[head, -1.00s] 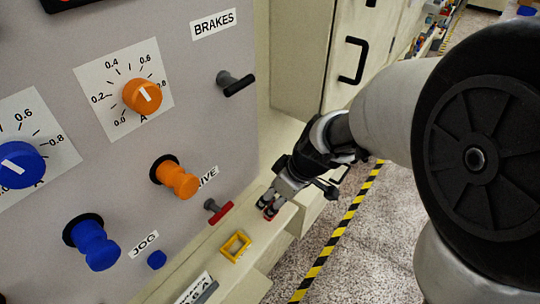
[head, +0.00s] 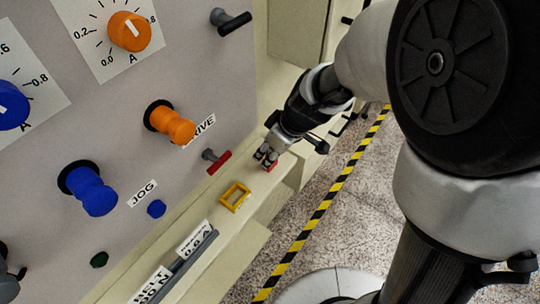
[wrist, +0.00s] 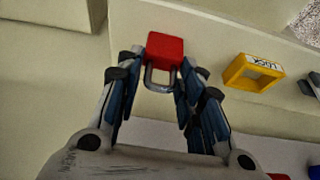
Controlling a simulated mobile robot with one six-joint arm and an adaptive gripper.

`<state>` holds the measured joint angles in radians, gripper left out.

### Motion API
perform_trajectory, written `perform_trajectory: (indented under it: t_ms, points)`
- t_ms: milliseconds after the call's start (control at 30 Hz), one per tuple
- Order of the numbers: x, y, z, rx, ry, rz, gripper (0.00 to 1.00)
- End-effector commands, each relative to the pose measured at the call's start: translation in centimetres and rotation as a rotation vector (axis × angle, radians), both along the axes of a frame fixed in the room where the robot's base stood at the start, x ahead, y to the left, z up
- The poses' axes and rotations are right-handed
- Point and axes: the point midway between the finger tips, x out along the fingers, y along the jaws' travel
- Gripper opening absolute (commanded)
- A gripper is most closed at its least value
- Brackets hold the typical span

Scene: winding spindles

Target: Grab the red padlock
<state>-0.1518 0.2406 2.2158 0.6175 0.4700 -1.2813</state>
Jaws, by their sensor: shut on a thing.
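The red padlock (wrist: 165,48) has a red body and a grey metal shackle. In the wrist view it sits between the fingertips of my gripper (wrist: 160,72), with the shackle pointing back toward the palm. My gripper is shut on it. In the head view my gripper (head: 266,156) is low over the pale ledge, and a small red part of the padlock (head: 272,167) shows at the fingertips. Whether the padlock still touches the ledge cannot be told.
A yellow rectangular frame (head: 235,198) lies on the ledge (head: 222,228) close by; it also shows in the wrist view (wrist: 252,73). The grey panel carries a red-handled lever (head: 217,161), an orange knob (head: 170,122) and a blue knob (head: 88,190). Striped tape (head: 322,208) marks the floor.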

Motion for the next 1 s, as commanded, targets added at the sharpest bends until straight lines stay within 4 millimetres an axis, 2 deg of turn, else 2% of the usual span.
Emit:
perform_trajectory:
  t_ms: [200, 400, 533, 667, 1000]
  points:
    - [0.0, 0.0, 0.0, 0.000, 0.000, 0.000, 0.09]
    - [0.0, 0.0, 0.1, 0.001, -0.001, 0.000, 0.09]
    - [0.1, 0.0, 1.2, 0.001, -0.003, 0.001, 0.09]
    - [0.1, 0.0, 3.8, 0.000, -0.005, 0.002, 0.09]
    - [0.1, 0.0, 13.5, 0.001, -0.007, 0.000, 0.09]
